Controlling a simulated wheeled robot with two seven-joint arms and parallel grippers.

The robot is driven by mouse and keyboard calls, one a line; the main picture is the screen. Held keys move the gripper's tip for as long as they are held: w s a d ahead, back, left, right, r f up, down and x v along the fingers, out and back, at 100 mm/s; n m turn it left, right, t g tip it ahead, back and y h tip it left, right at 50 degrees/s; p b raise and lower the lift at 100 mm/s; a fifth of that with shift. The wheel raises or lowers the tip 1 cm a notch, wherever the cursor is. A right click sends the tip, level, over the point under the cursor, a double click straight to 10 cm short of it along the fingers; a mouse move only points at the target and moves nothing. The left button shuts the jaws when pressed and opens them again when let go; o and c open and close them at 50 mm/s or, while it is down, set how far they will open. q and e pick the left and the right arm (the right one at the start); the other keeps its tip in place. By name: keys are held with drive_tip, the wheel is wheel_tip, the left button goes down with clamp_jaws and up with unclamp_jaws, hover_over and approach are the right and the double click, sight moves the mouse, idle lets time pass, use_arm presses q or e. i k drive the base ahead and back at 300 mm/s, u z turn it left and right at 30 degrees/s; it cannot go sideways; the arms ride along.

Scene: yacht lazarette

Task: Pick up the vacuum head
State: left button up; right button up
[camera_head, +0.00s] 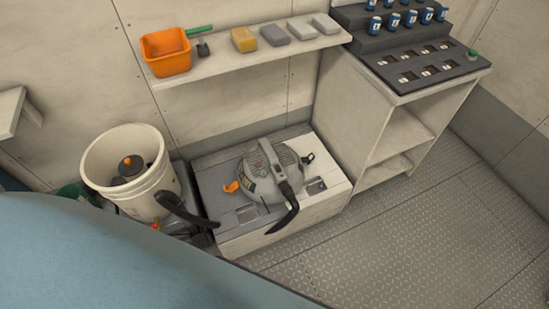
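A second black hose-like piece (186,209) lies between the bucket and the chest. Neither of my grippers is in view.
A wall shelf (222,63) above the chest holds an orange bin (166,53) and several small blocks. A white cabinet (372,130) with blue cans on a dark stepped top stands at the right. A large blue surface (90,260) covers the lower left. The patterned floor at the right is clear.

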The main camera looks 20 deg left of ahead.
sight(276, 188)
drive_tip(key=u, duration=0.75)
drive_tip(key=i, duration=0.9)
drive_tip(key=u, duration=1)
